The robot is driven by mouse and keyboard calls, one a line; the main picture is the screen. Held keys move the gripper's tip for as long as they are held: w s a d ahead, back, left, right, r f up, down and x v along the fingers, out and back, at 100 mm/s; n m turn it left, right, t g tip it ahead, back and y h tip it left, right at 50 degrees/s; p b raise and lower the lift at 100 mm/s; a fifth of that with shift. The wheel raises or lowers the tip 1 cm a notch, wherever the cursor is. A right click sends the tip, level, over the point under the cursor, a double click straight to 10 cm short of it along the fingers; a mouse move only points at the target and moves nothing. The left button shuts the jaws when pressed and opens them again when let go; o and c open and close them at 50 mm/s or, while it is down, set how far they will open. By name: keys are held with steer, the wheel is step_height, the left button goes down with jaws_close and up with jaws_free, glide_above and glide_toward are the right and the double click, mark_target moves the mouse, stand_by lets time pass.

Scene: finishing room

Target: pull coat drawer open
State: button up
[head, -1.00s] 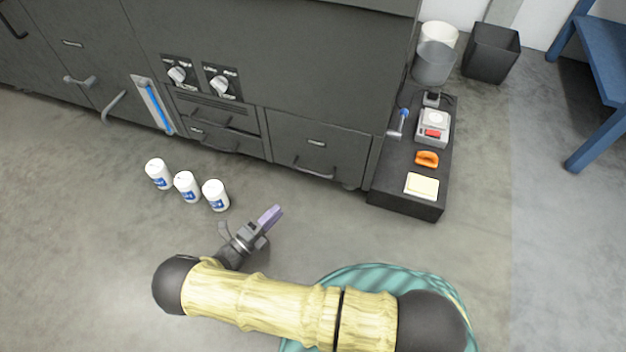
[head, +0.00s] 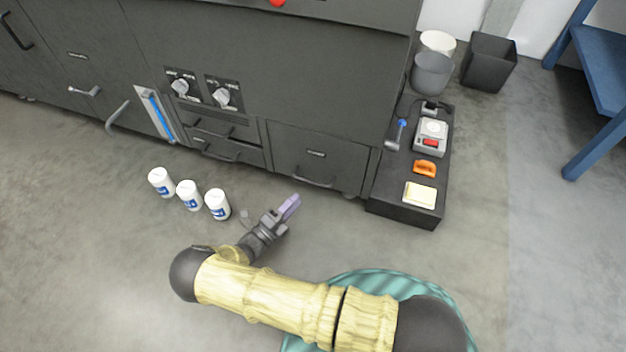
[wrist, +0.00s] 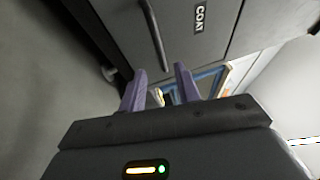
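The coat drawer (head: 318,152) is a dark grey front at the lower right of the big cabinet. It looks shut, with a curved bar handle (head: 313,182). In the wrist view the drawer front (wrist: 183,50) carries a "COAT" label, and its handle (wrist: 153,35) runs lengthwise near the top. My gripper (head: 291,205) has purple fingers and is in front of and below the handle, apart from it. In the wrist view my gripper (wrist: 159,80) has its two fingers spread with nothing between them; the handle lies beyond the tips.
Three white bottles (head: 189,195) stand on the floor left of my gripper. A low black platform (head: 400,208) right of the drawer holds a scale (head: 431,137), an orange item (head: 425,167) and a pale pad (head: 420,194). Other drawers (head: 223,146) are to the left. Floor before the drawer is clear.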

mark_target(313, 182)
steer(key=p+x, duration=0.1)
steer(key=x, duration=0.8)
steer(key=shift+w+d, duration=0.1)
jaws_close()
